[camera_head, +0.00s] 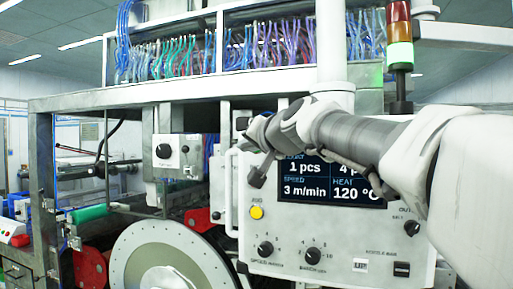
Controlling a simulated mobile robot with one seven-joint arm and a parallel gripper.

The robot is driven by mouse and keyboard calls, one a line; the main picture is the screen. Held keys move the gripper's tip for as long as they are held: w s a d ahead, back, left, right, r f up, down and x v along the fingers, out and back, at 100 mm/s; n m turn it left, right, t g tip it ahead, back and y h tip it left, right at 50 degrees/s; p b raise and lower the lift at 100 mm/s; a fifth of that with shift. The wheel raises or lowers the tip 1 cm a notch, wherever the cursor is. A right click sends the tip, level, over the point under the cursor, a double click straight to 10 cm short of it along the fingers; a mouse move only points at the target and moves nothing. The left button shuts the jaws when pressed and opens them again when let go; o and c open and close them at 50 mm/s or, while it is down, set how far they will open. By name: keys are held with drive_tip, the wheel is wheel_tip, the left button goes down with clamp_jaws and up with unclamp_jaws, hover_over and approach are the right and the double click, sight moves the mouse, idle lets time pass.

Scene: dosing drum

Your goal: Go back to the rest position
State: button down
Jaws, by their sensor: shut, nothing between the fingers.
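My arm reaches in from the right edge, across the front of the white control panel (330,228).
Two black knobs (289,253) sit low on the panel, with another knob (411,228) at its right. A grey drum disc (165,262) stands at lower left. A small knob box (178,157) is left of my gripper. A signal tower (399,55) glows green above my arm.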

drive_tip(key=shift+f, duration=0.1)
idle(0.3)
drive_tip(key=s+d+f+g+h, duration=0.2)
drive_tip(key=s+d+f, duration=0.3)
drive_tip(key=s+f, duration=0.5)
drive_tip(key=s+d+f+n+g+h, duration=0.1)
drive_tip(key=s+d+f+g, duration=0.3)
drive_tip(key=s+f, duration=0.6)
drive_tip(key=s+d+f+n+g+h, duration=0.1)
drive_tip(key=s+d+f+g+h, duration=0.2)
drive_tip(key=s+d+f, duration=0.4)
drive_tip(key=s+f+h, duration=0.1)
drive_tip(key=s+f, duration=0.3)
drive_tip(key=f, duration=0.4)
drive_tip(key=shift+d+f, duration=0.15)
drive_tip(key=shift+f, duration=0.15)
idle(2.3)
